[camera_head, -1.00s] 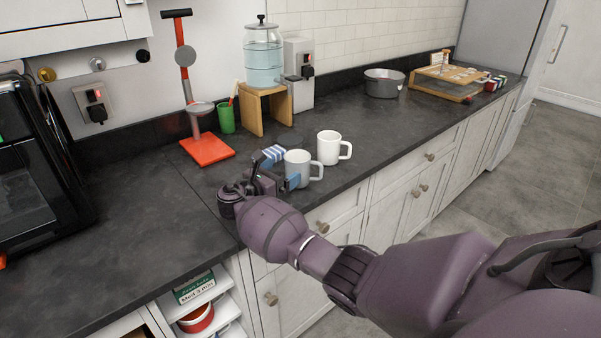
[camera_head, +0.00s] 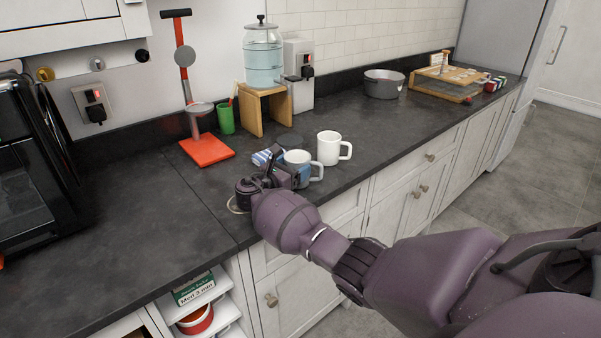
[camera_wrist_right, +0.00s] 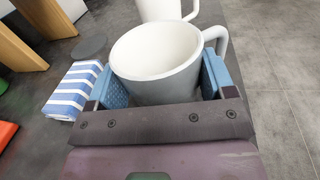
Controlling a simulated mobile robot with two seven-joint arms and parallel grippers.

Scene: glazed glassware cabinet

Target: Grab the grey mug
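The grey mug (camera_head: 297,158) stands upright on the dark counter, and it also shows in the right wrist view (camera_wrist_right: 158,60). My right gripper (camera_head: 286,172) has its two blue finger pads on either side of the mug, as the right wrist view shows (camera_wrist_right: 164,85). The fingers are spread, and I see no clear grip on the mug. The handle points right, past the right pad. The mug's lower part is hidden by the gripper. My left gripper is not in view.
A white mug (camera_head: 329,148) stands just behind the grey one. A blue-and-white striped item (camera_wrist_right: 74,90) and a dark round disc (camera_wrist_right: 88,47) lie to the left. A red-based stand (camera_head: 207,150) and wooden stand (camera_head: 264,108) are behind.

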